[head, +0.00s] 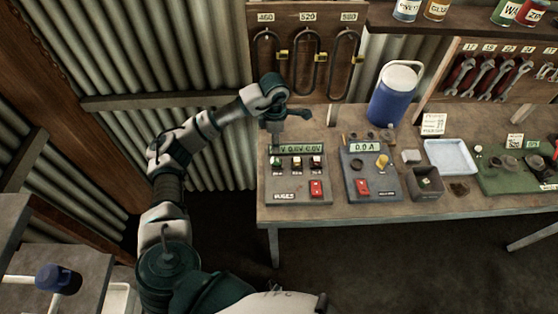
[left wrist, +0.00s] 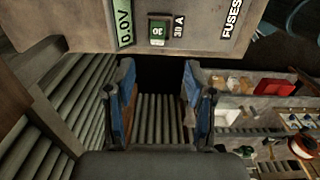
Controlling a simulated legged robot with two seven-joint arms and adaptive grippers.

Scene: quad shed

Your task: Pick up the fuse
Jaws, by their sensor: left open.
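The fuse panel (head: 284,190) is a grey sloped box on the bench in the head view, with a green display and a row of small fuses (head: 296,163). In the left wrist view, a green fuse (left wrist: 158,31) marked 30 sits in the panel beside a "30 A" label. A small green and white piece (head: 425,182), perhaps another fuse, lies in a dark open box (head: 428,194). My left gripper (head: 280,138) is above the back of the fuse panel. Its blue fingers (left wrist: 158,95) are apart and empty, with the fuse beyond them. My right gripper is not in view.
A second panel (head: 369,190) reading 0.0 A stands right of the fuse panel. A blue jug (head: 395,92), a pale tray (head: 450,157) and a green board (head: 510,180) are further right.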

